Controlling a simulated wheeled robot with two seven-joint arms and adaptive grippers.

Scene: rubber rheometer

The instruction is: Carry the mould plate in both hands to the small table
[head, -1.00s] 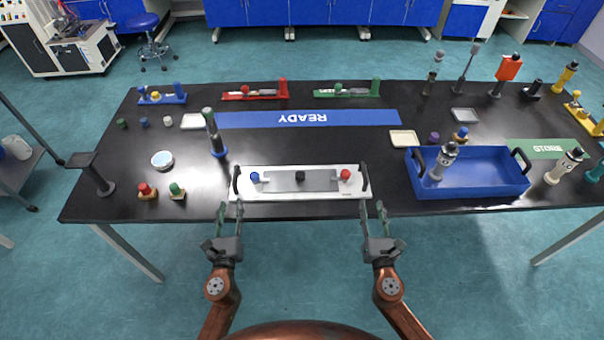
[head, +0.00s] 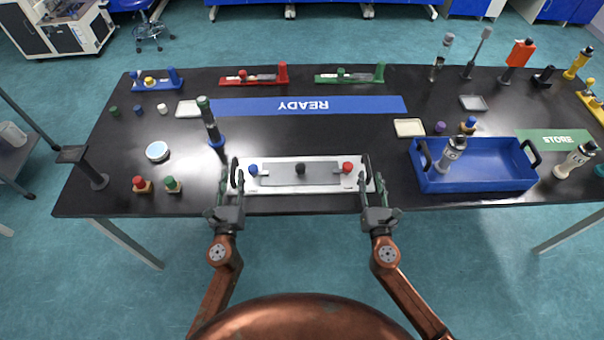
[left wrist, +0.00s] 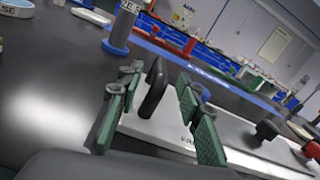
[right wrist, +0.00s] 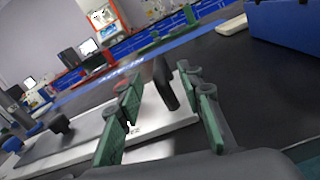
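The mould plate (head: 300,187) is a white plate with a grey strip, blue, black and red knobs, and an upright black handle at each end. It lies flat at the front edge of the black table. My left gripper (head: 230,186) is open at the left handle, which stands between its green fingers in the left wrist view (left wrist: 153,88). My right gripper (head: 370,186) is open at the right handle, which shows between its fingers in the right wrist view (right wrist: 165,85). No finger clearly touches a handle.
A grey side table (head: 12,160) stands at the left edge, apart from the black table (head: 300,136). A blue tray (head: 490,170) is right of the plate. A dark green-topped cylinder (head: 210,122) stands behind its left end. Red and green knobs (head: 140,185) lie to the left.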

